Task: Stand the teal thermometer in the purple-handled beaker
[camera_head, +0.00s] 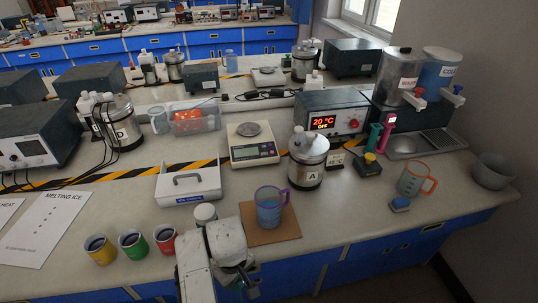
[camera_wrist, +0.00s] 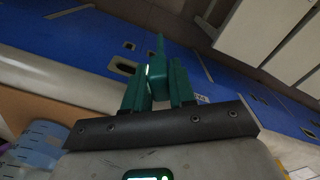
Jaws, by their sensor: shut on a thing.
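The purple-handled beaker (camera_head: 268,212) stands upright on a brown mat (camera_head: 286,228) near the bench's front edge. Part of a bluish beaker (camera_wrist: 42,138) shows at the lower left in the wrist view. My gripper (camera_wrist: 158,88) is shut on the teal thermometer (camera_wrist: 157,72), whose thin tip points away from the hand. In the head view my gripper (camera_head: 241,278) is low, in front of the bench edge and below left of the beaker. There the thermometer is too dark and small to make out clearly.
An orange-handled beaker (camera_head: 412,181) stands to the right. A steel vessel marked A (camera_head: 307,165) is close behind the mat. A white carrier (camera_head: 188,185) and several coloured cups (camera_head: 133,244) are to the left. A green upright piece (camera_head: 373,138) stands by the heater box.

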